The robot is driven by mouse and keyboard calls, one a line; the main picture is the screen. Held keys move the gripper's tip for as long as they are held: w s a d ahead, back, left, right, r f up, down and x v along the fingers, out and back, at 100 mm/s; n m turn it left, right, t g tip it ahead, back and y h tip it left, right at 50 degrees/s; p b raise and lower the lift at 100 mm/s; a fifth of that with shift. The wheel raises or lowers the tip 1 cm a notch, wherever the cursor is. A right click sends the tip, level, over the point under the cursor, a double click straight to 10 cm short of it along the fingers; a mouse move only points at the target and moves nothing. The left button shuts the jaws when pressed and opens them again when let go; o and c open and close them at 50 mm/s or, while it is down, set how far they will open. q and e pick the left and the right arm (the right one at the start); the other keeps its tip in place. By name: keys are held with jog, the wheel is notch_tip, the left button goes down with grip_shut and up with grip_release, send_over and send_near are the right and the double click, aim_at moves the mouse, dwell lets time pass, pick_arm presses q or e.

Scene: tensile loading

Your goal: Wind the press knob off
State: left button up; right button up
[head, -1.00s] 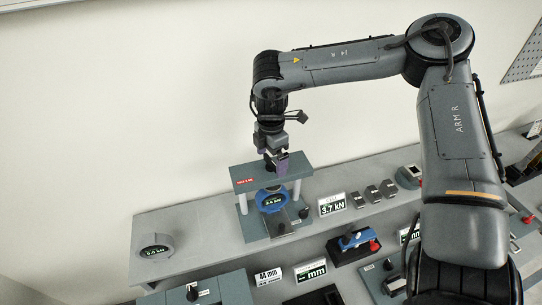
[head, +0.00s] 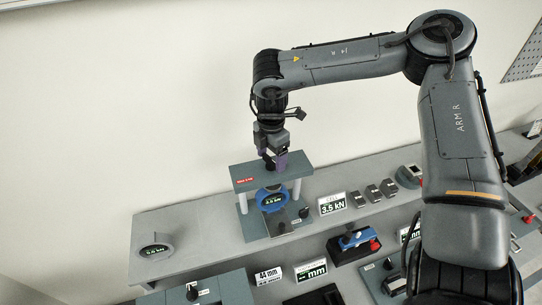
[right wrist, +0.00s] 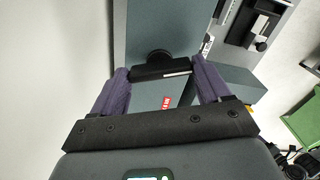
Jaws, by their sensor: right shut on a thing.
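The grey press (head: 246,177) stands on the bench shelf with a red label on its top beam and pale posts. Its black knob (right wrist: 158,66), a bar with a white stripe and a rounded part, sits above the beam. My right gripper (head: 276,165) comes down from above; in the right wrist view its purple fingers (right wrist: 160,80) are shut on the bar's two ends. A blue ring (head: 263,196) with a green-lit display sits under the beam. A sign beside the press (head: 332,204) reads 3.5 kN. My left gripper is not in view.
A grey ring with a display (head: 155,250) lies at the shelf's left end. Several small grey blocks (head: 373,193) stand right of the sign. A blue tool (head: 356,238) rests on a black base in front. Bare shelf (head: 200,225) lies left of the press.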

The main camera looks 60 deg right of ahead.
aim_at(271, 159)
jog(key=n, duration=0.5)
jog(key=shift+r+n, duration=0.1)
jog(key=shift+n, duration=2.2)
jog(key=o, duration=1)
notch_tip(271, 159, up, 11)
jog(key=shift+f+b, duration=0.1)
jog(key=shift+b, duration=0.55)
